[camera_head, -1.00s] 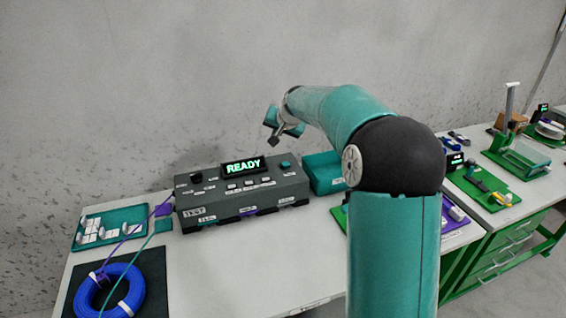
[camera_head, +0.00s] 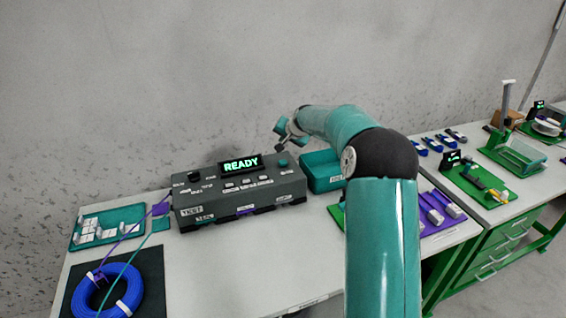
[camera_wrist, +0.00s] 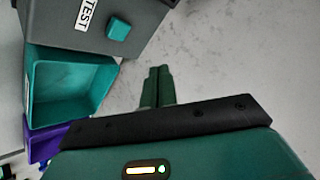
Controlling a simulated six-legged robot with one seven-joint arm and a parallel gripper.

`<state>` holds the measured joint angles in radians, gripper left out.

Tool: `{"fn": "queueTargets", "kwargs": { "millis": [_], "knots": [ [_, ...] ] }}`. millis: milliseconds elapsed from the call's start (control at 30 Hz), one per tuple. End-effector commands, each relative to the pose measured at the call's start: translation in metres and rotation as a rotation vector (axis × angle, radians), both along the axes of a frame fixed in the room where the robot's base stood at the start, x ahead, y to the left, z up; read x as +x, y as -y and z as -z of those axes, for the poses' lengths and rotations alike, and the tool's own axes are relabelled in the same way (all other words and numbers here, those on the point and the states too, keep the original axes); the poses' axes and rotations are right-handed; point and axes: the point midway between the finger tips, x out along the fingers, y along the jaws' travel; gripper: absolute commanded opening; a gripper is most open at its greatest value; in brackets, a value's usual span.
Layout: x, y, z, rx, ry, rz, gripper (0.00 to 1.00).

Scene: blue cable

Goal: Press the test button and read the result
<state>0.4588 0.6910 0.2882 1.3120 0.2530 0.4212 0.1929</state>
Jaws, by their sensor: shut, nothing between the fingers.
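The grey tester box (camera_head: 238,195) stands on the table, and its screen (camera_head: 241,164) reads READY in green. A teal square test button (camera_head: 283,162) sits at the right end of its top. In the wrist view the button (camera_wrist: 119,28) is at the upper left, beside a white TEST label (camera_wrist: 88,14). My gripper (camera_head: 283,130) is above and behind the right end of the box. In the wrist view my gripper (camera_wrist: 158,72) has its green fingers together and empty, right of and below the button in the picture, apart from it.
A teal bin (camera_head: 320,170) stands right of the tester, close to my arm. A blue cable coil (camera_head: 107,291) lies on a dark mat at the left front, with purple and teal leads to the tester. A teal tray (camera_head: 108,228) is behind it. The table front is clear.

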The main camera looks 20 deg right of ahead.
Motion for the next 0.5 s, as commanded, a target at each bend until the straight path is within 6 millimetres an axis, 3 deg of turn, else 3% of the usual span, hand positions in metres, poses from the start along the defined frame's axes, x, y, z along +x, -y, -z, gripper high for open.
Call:
{"fn": "queueTargets", "kwargs": {
  "millis": [200, 500],
  "knots": [
    [0.0, 0.0, 0.031, 0.001, -0.002, 0.0, 0.0],
    [0.0, 0.0, 0.06, 0.0, 0.0, 0.0, 0.0]
  ]
}}
